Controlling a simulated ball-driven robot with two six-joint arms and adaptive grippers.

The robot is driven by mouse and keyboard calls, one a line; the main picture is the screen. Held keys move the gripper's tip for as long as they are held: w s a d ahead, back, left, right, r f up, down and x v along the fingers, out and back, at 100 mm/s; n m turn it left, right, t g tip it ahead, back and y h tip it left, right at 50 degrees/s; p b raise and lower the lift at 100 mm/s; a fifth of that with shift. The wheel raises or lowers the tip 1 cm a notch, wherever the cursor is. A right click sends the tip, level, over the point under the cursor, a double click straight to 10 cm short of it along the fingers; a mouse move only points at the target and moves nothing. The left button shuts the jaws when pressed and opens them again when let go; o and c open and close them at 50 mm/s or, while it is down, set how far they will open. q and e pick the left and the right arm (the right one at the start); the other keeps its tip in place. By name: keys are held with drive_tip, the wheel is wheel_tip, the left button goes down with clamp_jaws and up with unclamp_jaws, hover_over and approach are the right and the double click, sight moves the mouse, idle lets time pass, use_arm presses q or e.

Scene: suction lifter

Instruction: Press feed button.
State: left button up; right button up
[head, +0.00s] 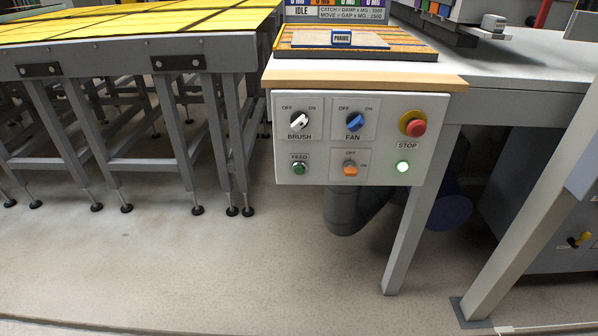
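The green feed button (299,169) sits at the lower left of the white control panel (330,135), under a small FEED label. The panel hangs on the front of a bench with a wooden edge. Above the button is the white BRUSH knob (299,121); to its right is the blue FAN knob (354,120). An orange switch (350,169), a red STOP button (416,127) and a lit white-green lamp (402,166) are also on the panel. Nothing covers the feed button. Neither of my grippers is in view.
A yellow-topped table (120,25) on grey legs stands at the left. A slatted board (350,42) with a PURGE label and a display reading IDLE are above the panel. Grey bench legs (424,200) stand at the right. The floor (200,265) in front is clear.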

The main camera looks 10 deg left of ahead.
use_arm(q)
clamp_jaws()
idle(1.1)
